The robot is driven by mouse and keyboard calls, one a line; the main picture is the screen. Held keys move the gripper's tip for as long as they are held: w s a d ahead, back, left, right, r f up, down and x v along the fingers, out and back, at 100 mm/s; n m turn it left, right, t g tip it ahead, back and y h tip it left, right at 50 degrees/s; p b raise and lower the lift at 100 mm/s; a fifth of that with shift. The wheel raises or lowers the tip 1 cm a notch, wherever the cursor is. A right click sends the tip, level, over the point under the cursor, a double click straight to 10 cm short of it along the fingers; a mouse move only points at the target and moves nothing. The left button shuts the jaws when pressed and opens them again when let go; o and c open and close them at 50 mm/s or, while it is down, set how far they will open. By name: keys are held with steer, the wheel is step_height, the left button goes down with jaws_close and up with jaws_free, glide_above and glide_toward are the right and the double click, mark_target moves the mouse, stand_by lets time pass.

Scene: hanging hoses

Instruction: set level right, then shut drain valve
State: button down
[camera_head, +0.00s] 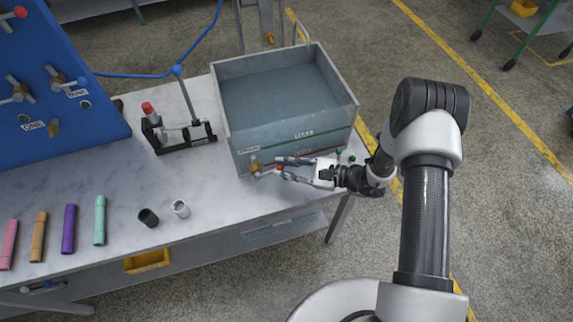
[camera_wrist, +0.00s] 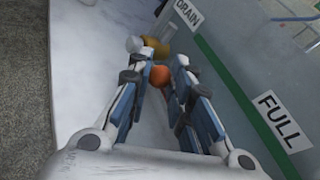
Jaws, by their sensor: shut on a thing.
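The clear tank (camera_head: 236,140) stands at the right end of the bench and holds bluish water. Its front wall carries a green line with a FULL label (camera_head: 304,134), also seen in the wrist view (camera_wrist: 282,122). I cannot tell exactly how the water surface sits against the line. The brass drain valve (camera_head: 255,165) sticks out low on the tank's front left, below a DRAIN label (camera_wrist: 187,13). My gripper (camera_head: 281,167) reaches in from the right, its fingers shut on the valve's orange-red handle end (camera_wrist: 160,76). The fingers partly hide the handle.
A blue hose (camera_head: 205,35) runs from the blue panel (camera_head: 60,75) to a blue joint on a stand (camera_head: 188,100) left of the tank. Colored tubes (camera_head: 70,228) and two small cups (camera_head: 181,208) sit along the bench front. Small green pieces lie near my wrist.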

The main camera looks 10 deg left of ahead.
steer(key=shift+s+a+r+h, duration=0.15)
steer(key=shift+r+h, duration=0.15)
steer(key=shift+r, duration=0.15)
steer(key=shift+f, duration=0.15)
steer(key=c, duration=1.4)
jaws_free()
steer(key=v, duration=1.2)
